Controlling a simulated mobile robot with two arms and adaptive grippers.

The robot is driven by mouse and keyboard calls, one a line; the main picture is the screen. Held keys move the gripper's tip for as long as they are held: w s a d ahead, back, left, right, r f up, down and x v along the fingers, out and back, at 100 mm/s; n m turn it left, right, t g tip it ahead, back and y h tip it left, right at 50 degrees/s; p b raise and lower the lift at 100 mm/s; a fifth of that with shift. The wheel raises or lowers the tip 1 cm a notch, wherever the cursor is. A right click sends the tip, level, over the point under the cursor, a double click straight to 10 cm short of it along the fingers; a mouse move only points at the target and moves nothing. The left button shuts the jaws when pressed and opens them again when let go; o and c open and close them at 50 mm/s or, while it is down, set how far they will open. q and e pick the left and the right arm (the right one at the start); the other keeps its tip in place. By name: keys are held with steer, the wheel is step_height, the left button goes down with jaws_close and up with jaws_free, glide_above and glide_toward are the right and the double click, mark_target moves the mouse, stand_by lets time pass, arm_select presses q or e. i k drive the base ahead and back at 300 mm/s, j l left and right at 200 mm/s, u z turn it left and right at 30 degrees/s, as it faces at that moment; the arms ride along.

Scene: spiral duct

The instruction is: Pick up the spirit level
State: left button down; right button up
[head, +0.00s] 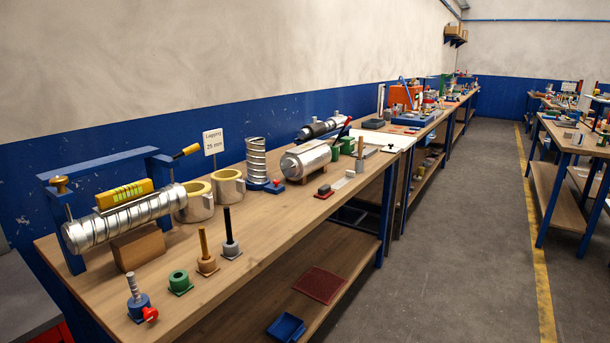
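The spirit level (124,194) is a short yellow bar with a lighter yellow-green marked face. It rests lengthwise on top of a shiny spiral duct (128,220) at the near left end of the long workbench. The duct lies near-level inside a blue frame (104,161), with a wooden block (138,246) under it. Neither of my grippers shows in the head view.
Pale lagging rings (229,188) stand right of the duct. Small upright tools, including a black-handled one (231,235) and a blue fitting with a red knob (139,304), stand along the bench (280,215) front. The grey aisle floor (455,220) is clear.

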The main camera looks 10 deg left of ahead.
mark_target(109, 200)
steer(key=u, duration=1.3)
